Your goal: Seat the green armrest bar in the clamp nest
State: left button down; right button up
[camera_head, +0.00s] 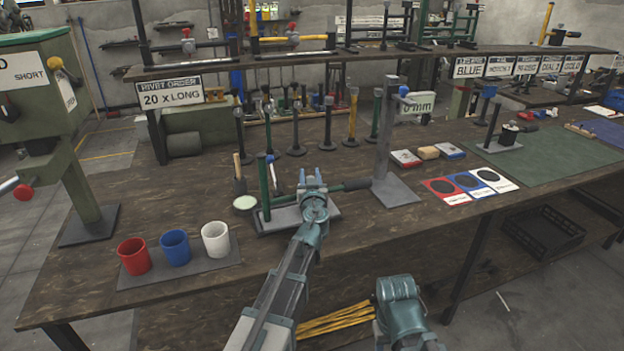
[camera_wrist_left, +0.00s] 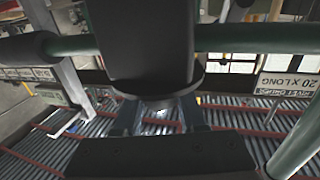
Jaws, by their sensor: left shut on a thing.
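My left gripper (camera_head: 313,186) is low over the bench, shut on the green armrest bar. In the left wrist view its jaws (camera_wrist_left: 160,116) close below a dark block with a flange (camera_wrist_left: 152,62), and the green bar (camera_wrist_left: 258,38) runs crosswise behind this block. The bar's dark end (camera_head: 352,185) sticks out to the right in the head view. A grey base plate (camera_head: 328,214) with a green upright post (camera_head: 263,184) lies under and beside the gripper. I take it for the clamp nest. My gripper hides the contact, so I cannot tell whether the bar touches it.
A tall grey stand (camera_head: 388,140) is close to the right of the bar. Red, blue and white cups (camera_head: 215,239) stand at the left front. Several upright tools (camera_head: 327,125) stand behind. My right arm (camera_head: 400,308) shows at the bottom. A green mat (camera_head: 560,152) lies right.

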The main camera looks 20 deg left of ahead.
pick_arm(q)
jog(key=shift+w+a, duration=0.65)
jog(key=shift+w, duration=0.3)
jog(key=shift+w+a, duration=0.6)
jog(key=shift+w, duration=0.3)
jog(key=shift+f+b, duration=0.3)
jog(key=shift+b, duration=0.05)
jog(key=shift+f+b, duration=1.05)
dwell(0.4)
jog(key=shift+c, duration=2)
grip_release()
jog(key=v, duration=1.4)
